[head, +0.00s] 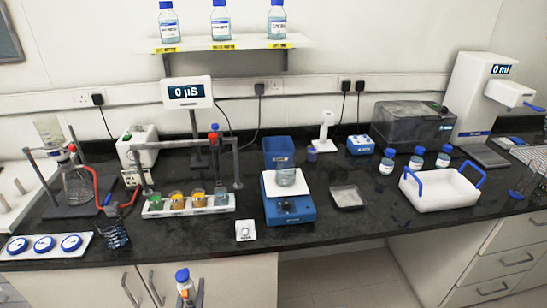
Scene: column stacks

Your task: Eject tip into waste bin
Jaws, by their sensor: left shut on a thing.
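My left gripper (190,301) is at the bottom edge, in front of the bench. It is shut on an upright blue-topped thing (182,275), which looks like the pipette. Its lower end and any tip on it are out of the picture. A dark blue open box (278,144), which looks like the waste bin, stands on the bench behind the stirrer, well above and right of my gripper in the picture. Its inside is mostly hidden. My right gripper is not in view.
A blue stirrer (290,209) carries a beaker (286,177) in front of the bin. A white tray (440,194) is at right. Bench is clear around the shallow dish (347,197).

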